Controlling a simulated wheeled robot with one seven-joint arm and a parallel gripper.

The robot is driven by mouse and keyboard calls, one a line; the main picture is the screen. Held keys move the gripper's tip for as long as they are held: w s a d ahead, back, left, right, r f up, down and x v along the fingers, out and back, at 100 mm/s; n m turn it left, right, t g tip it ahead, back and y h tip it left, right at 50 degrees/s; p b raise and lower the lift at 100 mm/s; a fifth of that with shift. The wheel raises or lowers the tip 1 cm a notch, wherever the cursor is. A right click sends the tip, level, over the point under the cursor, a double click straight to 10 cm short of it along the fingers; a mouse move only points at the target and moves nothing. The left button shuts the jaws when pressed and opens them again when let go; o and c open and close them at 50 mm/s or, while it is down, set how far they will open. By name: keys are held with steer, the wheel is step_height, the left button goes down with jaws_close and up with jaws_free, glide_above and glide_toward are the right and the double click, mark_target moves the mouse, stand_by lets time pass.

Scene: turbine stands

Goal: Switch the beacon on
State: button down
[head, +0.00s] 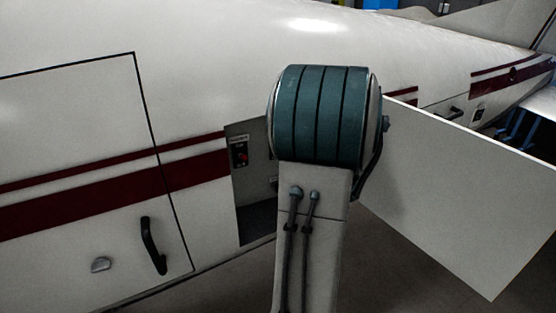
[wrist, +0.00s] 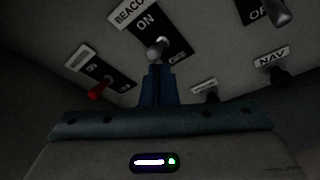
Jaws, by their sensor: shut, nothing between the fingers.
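In the wrist view the beacon switch (wrist: 158,50) is a small metal toggle with a rounded tip on a dark plate. A "BEACO..." label (wrist: 130,12) is partly cut off above it, and ON and OFF are printed on the plate. I cannot tell for certain which way the lever is thrown. My gripper (wrist: 158,72) is shut and empty, its blue fingertips just below the toggle tip in the picture; whether they touch it is unclear. In the head view my arm hides the gripper and the beacon switch.
A red-tipped switch (wrist: 98,92) sits left of the beacon, a NAV switch (wrist: 278,74) right, another toggle (wrist: 280,14) at upper right. In the head view, the open bay (head: 257,222) in the white fuselage (head: 200,60) lies behind my arm; a flat white panel (head: 460,190) stands right.

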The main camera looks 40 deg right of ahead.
step_height(320, 180, down, 3)
steer(key=a+b, duration=0.2)
steer(key=b, duration=0.2)
steer(key=s+r, duration=0.6)
steer(key=s, duration=0.2)
steer(key=shift+s+a+r, duration=0.15)
steer(key=shift+s+a, duration=0.1)
steer(key=shift+a, duration=0.2)
